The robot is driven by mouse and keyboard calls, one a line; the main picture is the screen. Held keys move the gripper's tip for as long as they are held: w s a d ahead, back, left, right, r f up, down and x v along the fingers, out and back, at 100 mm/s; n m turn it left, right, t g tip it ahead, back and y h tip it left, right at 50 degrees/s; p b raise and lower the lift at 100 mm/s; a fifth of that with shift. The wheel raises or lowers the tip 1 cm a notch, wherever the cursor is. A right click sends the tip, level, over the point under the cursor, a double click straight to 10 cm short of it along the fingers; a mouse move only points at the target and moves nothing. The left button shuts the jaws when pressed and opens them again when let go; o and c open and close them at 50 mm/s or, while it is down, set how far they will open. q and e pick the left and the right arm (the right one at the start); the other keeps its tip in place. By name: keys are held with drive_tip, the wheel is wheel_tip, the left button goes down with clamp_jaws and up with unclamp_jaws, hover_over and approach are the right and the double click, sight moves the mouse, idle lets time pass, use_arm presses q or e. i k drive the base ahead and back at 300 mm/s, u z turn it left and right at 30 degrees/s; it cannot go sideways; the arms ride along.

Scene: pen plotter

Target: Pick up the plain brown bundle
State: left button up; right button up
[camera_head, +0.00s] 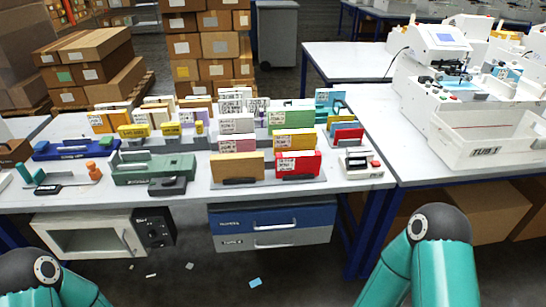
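A plain brown bundle (237,165), tan and without a visible label, stands upright at the front of the white table, left of a labelled red bundle (298,164). A dark holder shows at its lower front edge. Labelled bundles stand behind it. Only teal links of my two arms show, at the bottom left and bottom right corners. Neither gripper is in view.
A green device (152,169) and a small black item (167,186) lie left of the bundle. A small white device (358,162) is to the right. Drawers (272,227) and a microwave-like box (88,234) are under the table (330,184). A plotter machine (478,95) stands far right.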

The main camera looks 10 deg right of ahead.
sight(247, 165)
drive_tip(key=z, duration=0.1)
drive_tip(key=i, duration=1)
drive_tip(key=u, duration=0.55)
